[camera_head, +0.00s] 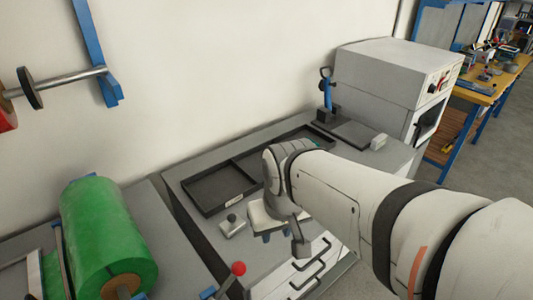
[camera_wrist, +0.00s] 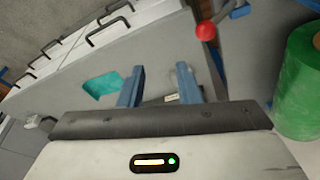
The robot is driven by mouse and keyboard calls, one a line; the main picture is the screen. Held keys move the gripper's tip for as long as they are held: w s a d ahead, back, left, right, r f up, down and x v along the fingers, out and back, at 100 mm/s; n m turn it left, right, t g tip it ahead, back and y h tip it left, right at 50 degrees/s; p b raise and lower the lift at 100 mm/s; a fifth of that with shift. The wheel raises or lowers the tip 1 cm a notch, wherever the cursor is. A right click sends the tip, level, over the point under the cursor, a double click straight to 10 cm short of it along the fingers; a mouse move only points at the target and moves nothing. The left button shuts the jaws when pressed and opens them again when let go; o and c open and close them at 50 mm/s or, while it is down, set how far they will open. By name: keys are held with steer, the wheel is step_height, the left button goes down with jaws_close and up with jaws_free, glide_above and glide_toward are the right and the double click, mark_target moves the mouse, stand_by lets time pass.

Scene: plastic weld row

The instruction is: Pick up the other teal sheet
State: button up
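A teal sheet (camera_wrist: 104,86) lies flat on the grey bench top (camera_wrist: 150,50) in the wrist view, just left of my left finger. Part of it may be hidden by that finger. My gripper (camera_wrist: 159,86) shows two blue fingers set apart, with bench surface and a small pale item between or beyond them; it holds nothing that I can see. In the head view my gripper (camera_head: 275,236) points down over the front part of the bench, above the drawers.
A black divided tray (camera_head: 207,209) lies at the back of the bench. A small metal block with a knob (camera_head: 232,226) and a red-knobbed lever (camera_head: 238,268) stand near my gripper. A green roll (camera_head: 108,237) is at left, a white cabinet (camera_head: 385,80) at right.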

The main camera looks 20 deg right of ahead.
steer(key=w+d+f+m+t+y+b, duration=0.1)
steer(key=w+d+f+m+y+b, duration=0.3)
steer(key=w+f+m+y, duration=0.7)
steer(key=w+d+f+m+t+h, duration=0.2)
steer(key=d+m+t, duration=0.1)
steer(key=d+m, duration=0.4)
steer(key=w+d+f+m+t+h+b, duration=0.1)
steer(key=w+d+f+m+t+h, duration=0.1)
steer(key=d+m, duration=0.5)
steer(key=w+d+f+m+t+h+b, duration=0.1)
steer(key=w+d+f+m+t+h, duration=0.2)
steer(key=d+m, duration=0.4)
steer(key=shift+w+d+m+t, duration=0.15)
steer(key=shift+w+d+t, duration=0.15)
steer(key=shift+d, duration=0.4)
steer(key=shift+w+d+m+t, duration=0.15)
steer(key=shift+w+d+t, duration=0.15)
steer(key=shift+d, duration=0.4)
steer(key=shift+w+f, duration=0.2)
steer(key=shift+w, duration=0.1)
steer(key=x, duration=0.7)
steer(key=shift+s+d+f, duration=0.1)
